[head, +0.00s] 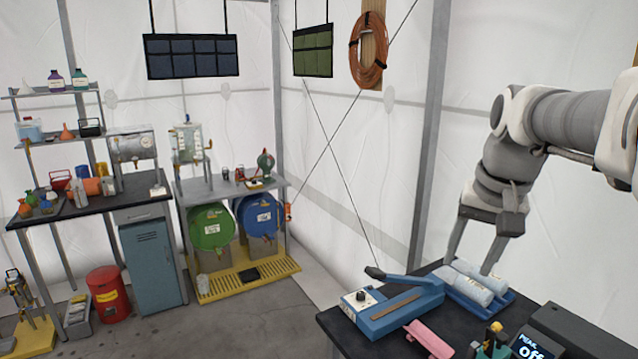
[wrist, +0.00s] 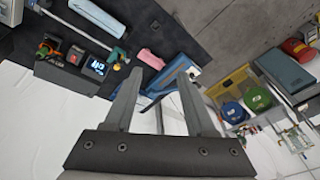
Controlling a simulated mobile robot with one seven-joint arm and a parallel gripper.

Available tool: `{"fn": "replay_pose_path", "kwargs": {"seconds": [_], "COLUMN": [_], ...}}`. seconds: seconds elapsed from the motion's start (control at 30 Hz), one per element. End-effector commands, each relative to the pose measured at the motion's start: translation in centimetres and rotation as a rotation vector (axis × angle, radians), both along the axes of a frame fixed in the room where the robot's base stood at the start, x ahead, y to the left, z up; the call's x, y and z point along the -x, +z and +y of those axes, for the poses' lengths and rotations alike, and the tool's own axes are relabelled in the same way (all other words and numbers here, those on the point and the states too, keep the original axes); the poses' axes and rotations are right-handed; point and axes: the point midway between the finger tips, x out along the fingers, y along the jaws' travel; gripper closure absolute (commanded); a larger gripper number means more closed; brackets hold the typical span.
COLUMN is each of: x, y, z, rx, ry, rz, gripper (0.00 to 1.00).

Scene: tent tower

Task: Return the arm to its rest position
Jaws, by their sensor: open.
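My gripper (head: 473,248) is at the right of the head view, at the end of my raised grey and white arm. Its two fingers point down and stand apart, with nothing seen between them. The fingertips appear just above or behind two pale cylinders (head: 470,283) in a blue tray on the black bench; I cannot tell the exact gap. In the wrist view the open gripper (wrist: 158,80) also shows empty fingers, with the bench beyond them.
The black bench (head: 345,337) holds a blue sealer-like device (head: 392,307), a pink object (head: 428,338) and a display box (head: 530,347). White tent walls and a grey pole (head: 428,130) stand behind the arm. Floor between is clear.

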Motion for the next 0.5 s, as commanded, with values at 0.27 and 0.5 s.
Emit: {"fn": "replay_pose_path", "kwargs": {"seconds": [0.27,0.5], "x": [6.2,11.2], "y": [-1.5,-4.2], "z": [4.4,7.1], "rx": [0.062,0.113], "ry": [0.145,0.268], "rz": [-0.083,-0.158], "gripper": [0.44,0.44]}}
